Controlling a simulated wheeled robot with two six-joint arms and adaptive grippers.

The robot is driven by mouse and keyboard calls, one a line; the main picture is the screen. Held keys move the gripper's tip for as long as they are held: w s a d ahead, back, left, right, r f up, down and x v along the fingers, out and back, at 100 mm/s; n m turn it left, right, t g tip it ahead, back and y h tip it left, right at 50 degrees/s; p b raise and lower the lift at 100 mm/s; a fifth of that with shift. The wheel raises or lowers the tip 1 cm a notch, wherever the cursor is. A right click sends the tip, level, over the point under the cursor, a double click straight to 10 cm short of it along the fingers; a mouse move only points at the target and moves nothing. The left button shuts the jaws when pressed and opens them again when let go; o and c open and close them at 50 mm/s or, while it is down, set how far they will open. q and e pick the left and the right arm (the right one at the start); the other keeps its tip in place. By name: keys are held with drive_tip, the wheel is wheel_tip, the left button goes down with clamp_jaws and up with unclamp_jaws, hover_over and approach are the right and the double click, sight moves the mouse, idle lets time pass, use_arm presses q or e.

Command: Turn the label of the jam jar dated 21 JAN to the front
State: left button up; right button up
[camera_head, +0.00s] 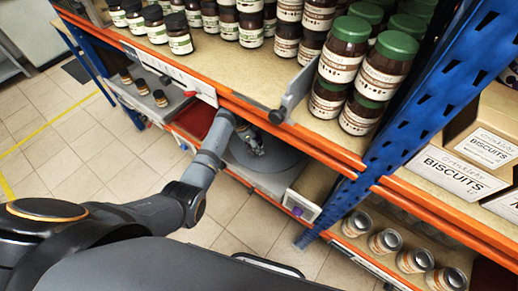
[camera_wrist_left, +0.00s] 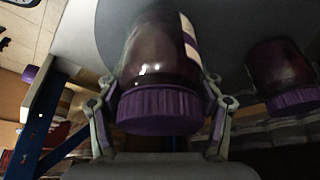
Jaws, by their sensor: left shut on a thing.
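My left gripper (camera_head: 252,140) reaches in under the orange-edged upper shelf, above a grey round plate (camera_head: 284,157). In the left wrist view it is shut on a dark jam jar (camera_wrist_left: 160,65) with a purple lid (camera_wrist_left: 158,110), one finger on each side. The picture has the lid toward the bottom. A strip of white and purple label (camera_wrist_left: 190,38) shows on the jar's right side; no date is readable. A second dark jar (camera_wrist_left: 282,65) with a purple lid stands to the right, apart from the gripper. My right gripper is not in view.
Green-lidded jars (camera_head: 343,48) and dark-lidded jars (camera_head: 178,34) crowd the shelf above. A blue upright (camera_head: 415,90) stands to the right, beside a biscuits box (camera_head: 452,172). The tiled floor at left is open.

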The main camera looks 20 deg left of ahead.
use_arm(q)
drive_tip(key=shift+w+a, duration=0.1)
drive_tip(key=shift+w, duration=0.1)
wheel_tip(320, 180, down, 3)
drive_tip(key=b, duration=0.3)
drive_tip(key=shift+r+n+t+p, duration=0.3)
drive_tip(key=shift+n, duration=0.3)
drive_tip(key=shift+w+n, duration=0.1)
drive_tip(key=shift+n, duration=0.6)
drive_tip(key=shift+r+n+t+p, duration=0.2)
drive_tip(key=shift+n+t+p, duration=0.1)
drive_tip(key=shift+p, duration=0.3)
drive_tip(key=shift+w+a+n+t+y+p, duration=0.15)
drive_tip(key=shift+n+t+y+p, duration=0.25)
drive_tip(key=shift+n+p, duration=0.65)
drive_tip(key=shift+a+f+n+y+p, duration=0.1)
drive_tip(key=shift+f+n+y+p, duration=0.1)
drive_tip(key=shift+n+y+p, duration=0.45)
